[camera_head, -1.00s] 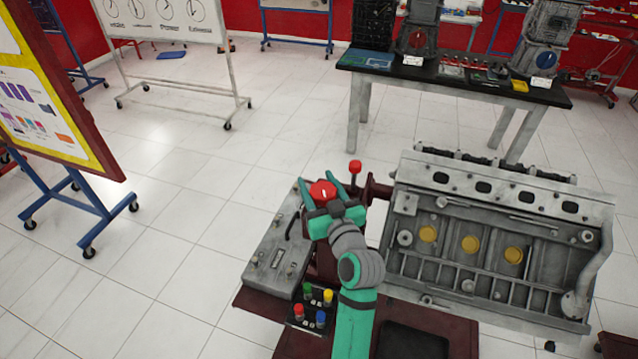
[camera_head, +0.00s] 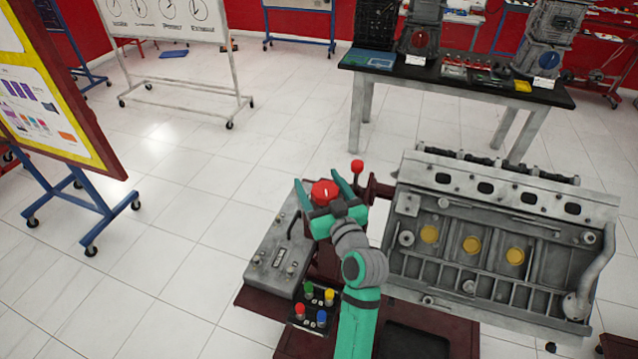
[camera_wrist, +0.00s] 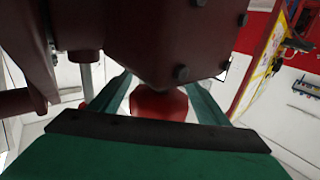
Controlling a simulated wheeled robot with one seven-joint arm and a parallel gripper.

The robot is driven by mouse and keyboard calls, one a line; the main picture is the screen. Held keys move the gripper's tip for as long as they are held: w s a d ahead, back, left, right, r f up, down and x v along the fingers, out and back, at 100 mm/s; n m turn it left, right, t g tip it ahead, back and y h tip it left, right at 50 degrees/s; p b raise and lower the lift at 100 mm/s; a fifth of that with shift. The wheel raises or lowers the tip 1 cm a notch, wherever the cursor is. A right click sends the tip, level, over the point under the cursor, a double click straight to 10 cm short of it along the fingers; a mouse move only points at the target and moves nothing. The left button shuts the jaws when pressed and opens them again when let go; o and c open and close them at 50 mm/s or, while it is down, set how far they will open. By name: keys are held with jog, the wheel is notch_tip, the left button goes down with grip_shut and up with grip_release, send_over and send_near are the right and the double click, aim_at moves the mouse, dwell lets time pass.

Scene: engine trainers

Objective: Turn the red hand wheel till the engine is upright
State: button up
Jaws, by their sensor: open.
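The red hand wheel (camera_head: 325,193), with a white mark on top, sits on the dark red gearbox of the stand, left of the engine. My gripper (camera_head: 319,181) is open with one finger on each side of the wheel; contact cannot be told. In the wrist view the wheel (camera_wrist: 160,106) shows between the green fingers, partly hidden by the dark red housing. The grey engine block (camera_head: 470,265) hangs on the stand at right, tilted, with its side with yellow round plugs facing me.
A red-knobbed lever (camera_head: 357,167) rises just right of my gripper. A grey box (camera_head: 268,265) and a panel of coloured buttons (camera_head: 313,306) lie left and in front. A black-topped table (camera_head: 455,83) stands behind. A poster board (camera_head: 45,115) stands at left, with open floor between.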

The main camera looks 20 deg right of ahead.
jog(key=s+d, duration=0.1)
jog(key=s, duration=0.9)
jog(key=shift+s, duration=0.35)
